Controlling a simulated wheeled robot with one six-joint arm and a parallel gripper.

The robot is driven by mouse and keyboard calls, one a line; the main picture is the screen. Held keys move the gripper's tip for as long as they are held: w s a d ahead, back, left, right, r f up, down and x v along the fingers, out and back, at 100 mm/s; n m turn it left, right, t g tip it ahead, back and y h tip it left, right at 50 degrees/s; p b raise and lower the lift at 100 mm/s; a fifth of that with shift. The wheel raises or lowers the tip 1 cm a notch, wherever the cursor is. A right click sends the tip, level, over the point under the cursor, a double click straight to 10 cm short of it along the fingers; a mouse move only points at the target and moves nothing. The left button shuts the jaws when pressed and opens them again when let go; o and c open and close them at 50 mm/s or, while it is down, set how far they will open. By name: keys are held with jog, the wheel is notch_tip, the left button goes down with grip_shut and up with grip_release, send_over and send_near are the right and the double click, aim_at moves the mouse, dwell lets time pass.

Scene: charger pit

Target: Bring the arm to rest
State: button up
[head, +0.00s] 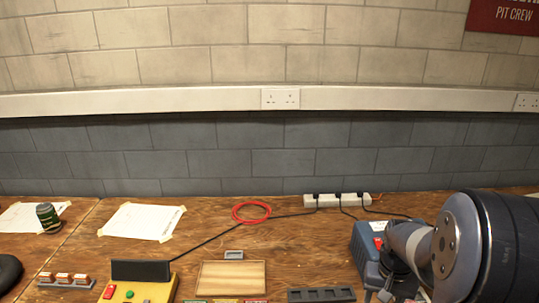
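My arm comes in from the right edge in the head view, over the right side of the wooden bench (310,250). Its large dark joint with a metal cap is nearest the camera. My gripper (393,290) seems to be at the bottom edge, below the paler link, and is only partly shown. I cannot tell whether its fingers are apart or together, or whether they hold anything.
A blue box with a red switch (367,243) stands close behind my arm, partly hidden.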

notch_tip(320, 180, down, 9)
jog(key=shift+r+b, duration=0.1)
jog(key=shift+b, duration=0.2)
jog(key=shift+w+r+n, duration=0.1)
jog(key=shift+r+n, duration=0.15)
jog(key=shift+n, duration=0.25)
jog(key=n+p, duration=0.1)
jog(key=n, duration=0.2)
jog(key=shift+n, duration=0.3)
jog(key=n+p, duration=0.1)
jog(key=n, duration=0.5)
jog(key=shift+d+n, duration=0.1)
jog(key=shift+n, duration=0.3)
jog(key=n+p, duration=0.2)
jog(key=n, duration=0.4)
jog(key=n+p, duration=0.2)
jog(key=n, duration=0.4)
jog(key=shift+p, duration=0.3)
jog(key=shift+w, duration=0.1)
